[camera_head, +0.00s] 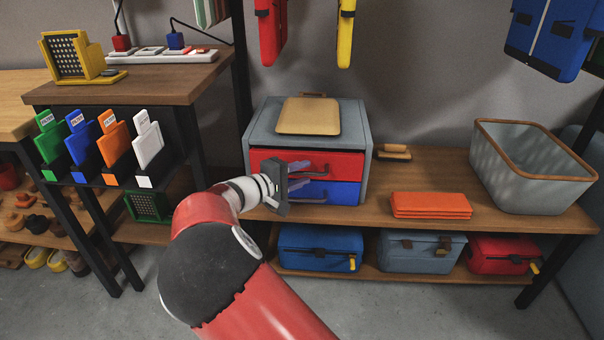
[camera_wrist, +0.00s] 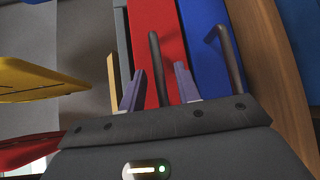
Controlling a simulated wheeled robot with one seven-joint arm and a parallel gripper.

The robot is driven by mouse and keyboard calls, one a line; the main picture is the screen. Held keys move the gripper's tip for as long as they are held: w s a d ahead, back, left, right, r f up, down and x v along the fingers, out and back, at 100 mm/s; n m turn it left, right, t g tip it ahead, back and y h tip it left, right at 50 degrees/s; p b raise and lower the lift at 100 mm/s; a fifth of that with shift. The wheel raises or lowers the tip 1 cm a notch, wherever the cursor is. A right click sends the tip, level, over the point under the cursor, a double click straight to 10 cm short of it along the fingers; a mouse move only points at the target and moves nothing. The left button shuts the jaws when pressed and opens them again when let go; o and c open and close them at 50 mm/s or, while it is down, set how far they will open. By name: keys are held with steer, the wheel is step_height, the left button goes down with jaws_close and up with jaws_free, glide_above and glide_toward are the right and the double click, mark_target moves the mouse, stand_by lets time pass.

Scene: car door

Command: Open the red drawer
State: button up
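The red drawer (camera_head: 345,161) is the upper drawer of a grey cabinet (camera_head: 262,122) and looks shut. In the wrist view, the red drawer (camera_wrist: 152,22) shows sideways, with its dark bar handle (camera_wrist: 156,65) upright in the picture. My gripper (camera_head: 308,175) is in front of the cabinet, its purple-grey fingers pointing at the drawer front. In the wrist view, my gripper (camera_wrist: 158,84) is open, with one finger on each side of the handle. A gap shows on both sides, so the fingers look apart from the bar.
A blue drawer (camera_head: 345,193) with its own handle (camera_wrist: 229,55) sits directly below. A tan tray (camera_head: 308,116) lies on the cabinet. Orange folded items (camera_head: 430,205) and a grey basket (camera_head: 525,180) stand to the right on the wooden shelf. Red (camera_head: 270,30) and yellow (camera_head: 345,35) things hang above.

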steer(key=shift+w+d, duration=0.2)
steer(key=shift+d, duration=0.05)
jaws_close()
steer(key=shift+f, duration=0.1)
steer(key=s, duration=1.7)
steer(key=shift+a, duration=0.3)
jaws_free()
